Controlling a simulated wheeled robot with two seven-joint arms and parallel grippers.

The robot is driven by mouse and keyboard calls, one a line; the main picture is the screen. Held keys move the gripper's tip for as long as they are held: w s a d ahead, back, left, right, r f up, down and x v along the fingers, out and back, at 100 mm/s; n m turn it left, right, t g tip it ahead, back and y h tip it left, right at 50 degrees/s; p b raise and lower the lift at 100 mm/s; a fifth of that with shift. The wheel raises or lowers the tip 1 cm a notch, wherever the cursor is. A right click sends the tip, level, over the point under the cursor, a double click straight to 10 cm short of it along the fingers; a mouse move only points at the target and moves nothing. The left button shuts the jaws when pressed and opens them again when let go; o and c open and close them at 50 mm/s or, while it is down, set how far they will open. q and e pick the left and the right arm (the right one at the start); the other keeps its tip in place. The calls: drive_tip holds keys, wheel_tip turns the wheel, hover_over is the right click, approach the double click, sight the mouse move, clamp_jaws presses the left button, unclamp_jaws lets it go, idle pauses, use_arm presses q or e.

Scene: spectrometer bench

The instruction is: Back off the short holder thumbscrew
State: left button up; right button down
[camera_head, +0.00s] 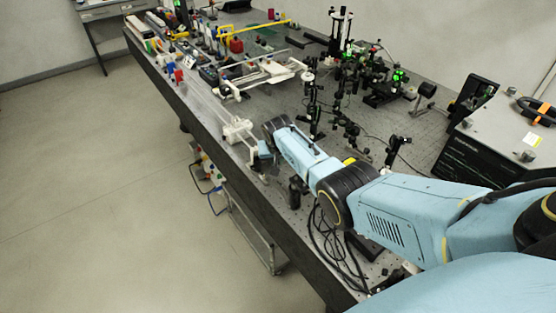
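My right arm comes in from the lower right and reaches over the bench to the left. Its far end is beside a small white assembly (238,131) near the bench's front edge. I cannot tell whether that assembly is part of my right gripper or a bench fixture, and the finger opening is not clear. Several dark post-mounted holders (314,112) stand behind the arm. The short holder and its thumbscrew are too small to pick out among them, or are hidden. My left gripper is not in view.
The optical bench (205,98) holds a white frame-like stage (265,75), a red container (236,45) and green-lit optics (398,76). A boxy instrument (490,130) is at right. Black cables (325,235) lie by the near edge. The floor at left is mostly clear.

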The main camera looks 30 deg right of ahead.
drive_tip(key=h+b, duration=0.1)
drive_tip(key=g+h+b, duration=0.1)
drive_tip(key=shift+w+a+f+n+h+b, duration=0.15)
drive_tip(key=shift+a+f+n+h+b, duration=0.1)
drive_tip(key=shift+a+n+h+b, duration=0.1)
drive_tip(key=shift+a+g+h+b, duration=0.15)
drive_tip(key=shift+g+h+b, duration=0.15)
drive_tip(key=shift+h+b, duration=0.65)
drive_tip(key=shift+r, duration=0.1)
drive_tip(key=c, duration=1.4)
unclamp_jaws()
